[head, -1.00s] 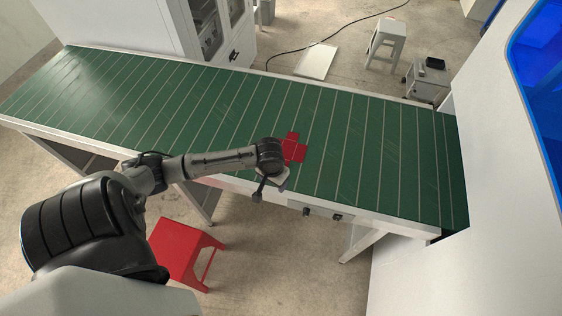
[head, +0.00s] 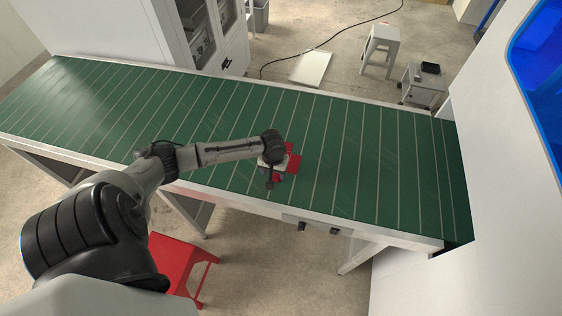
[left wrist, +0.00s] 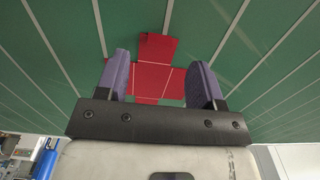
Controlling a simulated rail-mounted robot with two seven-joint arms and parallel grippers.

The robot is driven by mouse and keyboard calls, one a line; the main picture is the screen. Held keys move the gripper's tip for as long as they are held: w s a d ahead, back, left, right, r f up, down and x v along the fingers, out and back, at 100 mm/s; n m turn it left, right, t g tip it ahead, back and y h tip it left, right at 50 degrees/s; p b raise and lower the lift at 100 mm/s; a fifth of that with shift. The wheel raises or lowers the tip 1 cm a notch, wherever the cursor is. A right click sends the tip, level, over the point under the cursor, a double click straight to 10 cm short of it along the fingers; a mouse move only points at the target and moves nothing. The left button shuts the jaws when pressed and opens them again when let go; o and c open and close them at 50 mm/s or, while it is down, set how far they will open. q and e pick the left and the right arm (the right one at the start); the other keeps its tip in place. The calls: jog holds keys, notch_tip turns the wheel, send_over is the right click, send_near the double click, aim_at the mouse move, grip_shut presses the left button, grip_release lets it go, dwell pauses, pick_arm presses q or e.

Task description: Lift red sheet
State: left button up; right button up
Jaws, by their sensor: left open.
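The red sheet (head: 293,161) is a flat cross-shaped piece lying on the green slatted table (head: 370,165). In the head view my left gripper (head: 271,185) is over its near left part and hides some of it. In the left wrist view the sheet (left wrist: 153,78) shows between and beyond the two purple fingers of my left gripper (left wrist: 160,85). The fingers are apart with nothing clamped between them. The near part of the sheet is hidden behind the gripper body. My right gripper is not in view.
A white machine wall (head: 510,230) borders the table on the right. A red stool (head: 180,262) stands on the floor in front of the table. A white cabinet (head: 190,35) stands behind. The table around the sheet is clear.

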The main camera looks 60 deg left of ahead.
aim_at(274, 178)
pick_arm(q)
jog(key=shift+f, duration=2.6)
jog(key=shift+a, duration=0.1)
jog(key=c, duration=1)
